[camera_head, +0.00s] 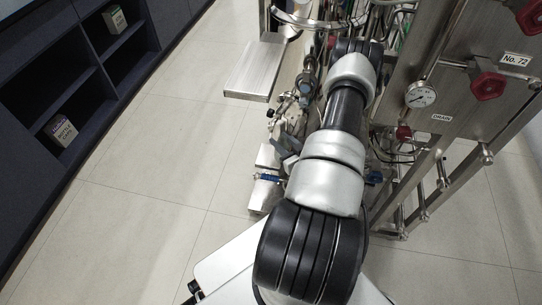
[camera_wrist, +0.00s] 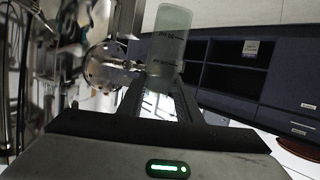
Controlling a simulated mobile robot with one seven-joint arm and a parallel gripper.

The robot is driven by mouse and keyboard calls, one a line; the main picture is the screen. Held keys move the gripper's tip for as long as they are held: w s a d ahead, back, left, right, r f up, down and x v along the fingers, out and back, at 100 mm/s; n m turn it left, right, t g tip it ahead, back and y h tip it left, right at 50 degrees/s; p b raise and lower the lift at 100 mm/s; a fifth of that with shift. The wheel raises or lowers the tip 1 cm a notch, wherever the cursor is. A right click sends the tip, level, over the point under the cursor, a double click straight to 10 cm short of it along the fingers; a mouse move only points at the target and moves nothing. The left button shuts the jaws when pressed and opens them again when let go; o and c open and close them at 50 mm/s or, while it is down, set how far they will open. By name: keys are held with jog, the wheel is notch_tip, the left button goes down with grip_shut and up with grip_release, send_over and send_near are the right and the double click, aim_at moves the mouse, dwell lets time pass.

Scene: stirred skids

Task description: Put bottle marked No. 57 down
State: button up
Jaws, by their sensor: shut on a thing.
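A translucent grey-green bottle (camera_wrist: 172,42) shows at the top of the wrist view, between the far ends of my gripper's dark fingers. My gripper (camera_wrist: 158,88) is shut on it and holds it. No number can be read on the bottle from here. In the head view my arm stretches away into the metal skid, and neither the gripper nor the bottle can be made out there.
A steel skid with valves, a gauge (camera_head: 420,95) and a "No. 72" sign (camera_head: 515,59) stands at the right. A metal step (camera_head: 254,69) is beside it. Dark shelves (camera_head: 92,62) with small boxes line the left. The tiled floor (camera_head: 160,140) between is clear.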

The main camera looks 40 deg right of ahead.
jog(key=s+d+f, duration=0.1)
jog(key=s+f, duration=0.5)
jog(key=s, duration=0.2)
jog(key=r+b+x, duration=0.1)
jog(key=b+x, duration=0.3)
jog(key=x, duration=1.4)
jog(key=shift+w+a+n+y, duration=0.15)
jog(key=shift+a+n+y, duration=0.15)
jog(key=shift+a, duration=0.1)
jog(key=shift+f, duration=0.1)
jog(key=o, duration=1.2)
jog(key=p+v, duration=0.2)
jog(key=v, duration=1)
